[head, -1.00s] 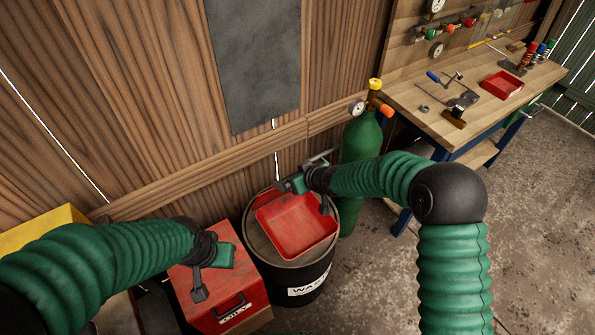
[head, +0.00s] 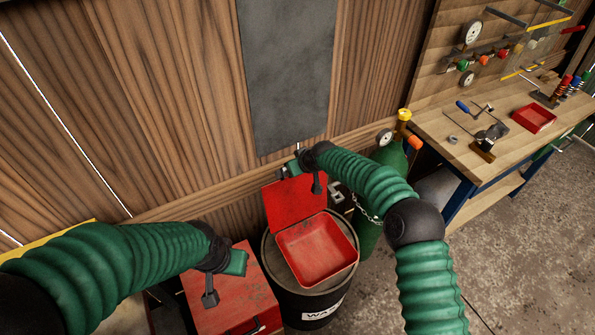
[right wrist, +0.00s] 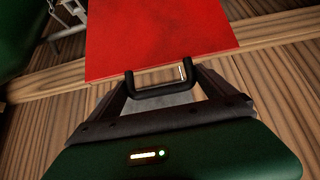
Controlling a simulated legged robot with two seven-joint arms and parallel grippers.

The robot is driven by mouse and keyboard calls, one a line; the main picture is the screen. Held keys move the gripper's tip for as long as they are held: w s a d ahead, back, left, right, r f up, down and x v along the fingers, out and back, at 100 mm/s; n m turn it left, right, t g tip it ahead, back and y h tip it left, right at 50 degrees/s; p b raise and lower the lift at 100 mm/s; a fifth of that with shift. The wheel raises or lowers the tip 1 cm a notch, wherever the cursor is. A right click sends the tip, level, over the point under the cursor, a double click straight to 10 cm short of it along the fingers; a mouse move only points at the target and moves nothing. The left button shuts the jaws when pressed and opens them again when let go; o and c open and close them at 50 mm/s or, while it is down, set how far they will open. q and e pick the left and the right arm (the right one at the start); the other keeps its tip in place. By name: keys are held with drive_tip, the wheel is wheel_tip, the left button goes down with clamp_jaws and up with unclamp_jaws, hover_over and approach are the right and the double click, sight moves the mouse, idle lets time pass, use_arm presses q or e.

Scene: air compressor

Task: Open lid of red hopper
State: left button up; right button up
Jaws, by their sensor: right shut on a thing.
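The red hopper (head: 318,258) sits on top of a dark barrel, and its inside is in view. Its red lid (head: 292,205) stands raised at the hopper's back edge, towards the wall; it also fills the top of the right wrist view (right wrist: 160,38). My right gripper (head: 287,170) is at the lid's upper edge. In the right wrist view, its fingers are shut on the lid's black handle (right wrist: 162,84). My left gripper (head: 238,262) hovers over a red toolbox, left of the hopper; its fingertips are not clear.
The dark barrel (head: 300,305) carries the hopper. The red toolbox (head: 225,305) stands close on its left. A green gas cylinder (head: 392,165) with a chain stands behind right. A workbench (head: 465,150) is further right. The wooden wall is close behind the lid.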

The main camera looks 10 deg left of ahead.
drive_tip(key=shift+w+a+r, duration=0.1)
drive_tip(key=shift+w+r, duration=0.1)
drive_tip(key=shift+r, duration=0.15)
drive_tip(key=o, duration=1.7)
drive_tip(key=shift+s, duration=0.15)
drive_tip(key=b+v, duration=0.1)
drive_tip(key=v, duration=1.5)
drive_tip(key=shift+s+r+b, duration=0.2)
drive_tip(key=shift+b, duration=0.15)
drive_tip(key=s+d+f+m+g+h, duration=0.1)
drive_tip(key=s+d+f+m, duration=0.1)
drive_tip(key=s+d, duration=0.6)
drive_tip(key=s+d+f+m+g+h, duration=0.1)
drive_tip(key=s+d+f, duration=0.3)
drive_tip(key=s+d, duration=0.4)
drive_tip(key=s+d+f+m+g+h, duration=0.1)
drive_tip(key=s+d+f+m, duration=0.3)
drive_tip(key=s+d, duration=0.4)
drive_tip(key=shift+s+g+h, duration=0.3)
drive_tip(key=shift+s+h, duration=0.4)
drive_tip(key=shift+s, duration=1.95)
